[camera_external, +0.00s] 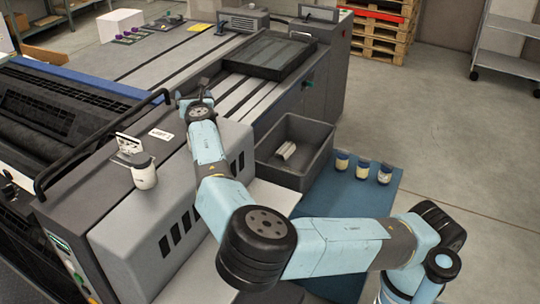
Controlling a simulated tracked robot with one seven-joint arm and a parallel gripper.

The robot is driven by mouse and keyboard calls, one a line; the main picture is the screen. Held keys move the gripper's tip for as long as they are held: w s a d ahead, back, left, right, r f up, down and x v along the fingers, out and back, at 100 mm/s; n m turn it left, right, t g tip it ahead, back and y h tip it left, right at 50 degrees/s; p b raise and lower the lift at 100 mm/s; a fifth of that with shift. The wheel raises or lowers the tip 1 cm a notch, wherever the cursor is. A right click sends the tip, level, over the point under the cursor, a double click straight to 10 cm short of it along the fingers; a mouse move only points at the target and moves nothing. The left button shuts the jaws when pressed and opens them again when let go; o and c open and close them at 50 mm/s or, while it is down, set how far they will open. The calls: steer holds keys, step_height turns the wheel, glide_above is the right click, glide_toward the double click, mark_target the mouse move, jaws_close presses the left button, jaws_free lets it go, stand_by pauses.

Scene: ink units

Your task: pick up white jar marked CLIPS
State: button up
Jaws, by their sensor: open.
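A white jar (144,175) stands upright on the grey top of the machine at the left, near a dark rail. Its lettering is too small to read, so I cannot confirm that it says CLIPS. My gripper (191,94) is at the far end of my arm, right of and beyond the jar, over the machine's flat bed. It is open, small in the picture, and apart from the jar. I see nothing held in it.
A grey bin (272,172) with pale pieces inside stands right of my arm. Several small jars, including a blue-lidded one (342,162), stand on a blue mat (325,200). A dark tray (268,56) lies on the machine behind. A dark rail (100,142) runs near the white jar.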

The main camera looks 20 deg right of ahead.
mark_target(137, 154)
steer(key=s+a+n+y, duration=0.1)
steer(key=s+a+n, duration=0.1)
steer(key=s+a, duration=0.3)
steer(key=s+a+n+y, duration=0.1)
steer(key=s+a+n, duration=0.1)
steer(key=s+a, duration=0.3)
steer(key=s+a+n+t+y, duration=0.1)
steer(key=s+a, duration=0.4)
steer(key=s, duration=0.4)
steer(key=shift+s+a+f+n+y, duration=0.1)
steer(key=shift+a+f+n+y, duration=0.2)
steer(key=shift+a+f+n, duration=0.1)
steer(key=s+f, duration=0.1)
steer(key=s+a+f+y, duration=0.1)
steer(key=shift+s+f+y, duration=0.25)
steer(key=shift+s+y, duration=0.05)
steer(key=shift+s, duration=0.05)
steer(key=shift+s+f+m+y, duration=0.2)
steer(key=shift+f+m+y, duration=0.1)
steer(key=shift+f, duration=0.25)
steer(key=shift+g, duration=0.3)
steer(key=shift+x, duration=2.5)
steer(key=shift+c, duration=0.3)
steer(key=c, duration=1.1)
